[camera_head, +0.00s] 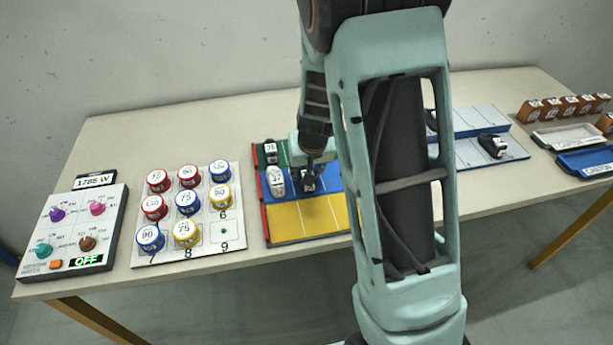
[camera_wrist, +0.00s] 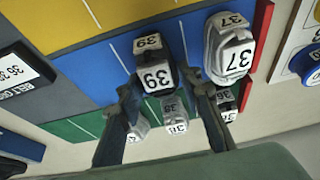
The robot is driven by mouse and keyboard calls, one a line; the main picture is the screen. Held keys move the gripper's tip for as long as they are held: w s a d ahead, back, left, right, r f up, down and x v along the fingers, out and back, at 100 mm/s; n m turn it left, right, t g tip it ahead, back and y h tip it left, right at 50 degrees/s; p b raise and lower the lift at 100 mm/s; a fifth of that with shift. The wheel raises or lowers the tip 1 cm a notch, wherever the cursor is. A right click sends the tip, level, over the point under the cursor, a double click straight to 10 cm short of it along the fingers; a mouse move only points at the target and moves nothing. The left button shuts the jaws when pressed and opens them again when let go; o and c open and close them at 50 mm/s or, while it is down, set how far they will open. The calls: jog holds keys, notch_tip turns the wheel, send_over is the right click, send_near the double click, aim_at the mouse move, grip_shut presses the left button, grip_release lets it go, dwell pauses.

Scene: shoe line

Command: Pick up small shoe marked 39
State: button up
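The small shoe marked 39 (camera_wrist: 157,75) is dark with white number labels. It stands on the blue strip of the rack, next to the white shoe marked 37 (camera_wrist: 228,48). In the wrist view my gripper (camera_wrist: 166,90) is open, with one finger on each side of the 39 shoe. I cannot tell whether either finger touches it. In the head view my gripper (camera_head: 311,165) is down at the blue strip, over a dark shoe with a white label (camera_head: 308,184). The arm and gripper partly cover that area.
On the green strip stand shoes marked 38 (camera_wrist: 175,115) and 36 (camera_wrist: 226,104), and a white shoe (camera_wrist: 138,129). The yellow strip (camera_head: 292,219) is empty where visible. Numbered jars (camera_head: 187,202) stand left; another shoe rack (camera_head: 510,150) and cartons are right.

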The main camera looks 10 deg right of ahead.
jog(key=c, duration=0.6)
jog(key=shift+r, duration=0.15)
